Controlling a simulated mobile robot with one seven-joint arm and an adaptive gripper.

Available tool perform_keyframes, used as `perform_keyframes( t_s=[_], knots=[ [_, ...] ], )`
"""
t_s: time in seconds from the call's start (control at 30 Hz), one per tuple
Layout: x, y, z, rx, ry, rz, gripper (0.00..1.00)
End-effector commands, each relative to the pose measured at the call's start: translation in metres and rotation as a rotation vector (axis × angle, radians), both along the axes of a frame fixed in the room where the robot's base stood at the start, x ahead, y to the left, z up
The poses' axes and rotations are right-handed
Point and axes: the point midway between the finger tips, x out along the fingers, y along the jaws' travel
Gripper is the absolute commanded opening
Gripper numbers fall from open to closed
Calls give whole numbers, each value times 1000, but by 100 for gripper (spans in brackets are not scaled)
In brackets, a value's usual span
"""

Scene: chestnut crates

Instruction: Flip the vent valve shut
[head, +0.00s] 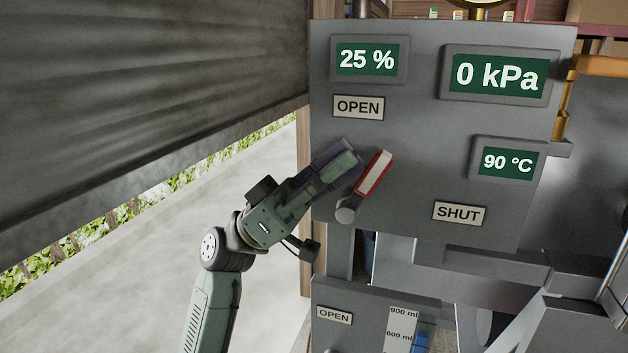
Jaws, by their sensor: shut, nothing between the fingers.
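The vent valve has a red and white lever (374,175) on a grey panel (420,140). Its lower end is near a round grey pivot (347,211), and the lever leans up and to the right. An OPEN label (358,107) is above it, and a SHUT label (459,213) is to its lower right. My gripper (350,163) is shut and empty, just left of the lever. The fingertips are close to the lever; I cannot tell whether they touch it.
Displays on the panel read 25 % (367,60), 0 kPa (497,75) and 90 °C (507,161). A lower panel (350,300) carries another OPEN label and a scale marked in ml. A large dark slatted surface (150,90) fills the upper left. A brass-coloured pipe (565,110) is at right.

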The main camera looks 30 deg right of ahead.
Motion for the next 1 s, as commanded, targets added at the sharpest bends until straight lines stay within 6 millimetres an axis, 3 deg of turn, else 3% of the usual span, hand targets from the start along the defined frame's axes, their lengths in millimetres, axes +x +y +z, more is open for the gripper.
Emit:
perform_keyframes(
  t_s=[0.47, 1.0],
  knots=[
    [-23, -19, 1, 285, -362, 3, 0],
    [-44, -34, -15, 557, -713, 1, 0]
  ],
)
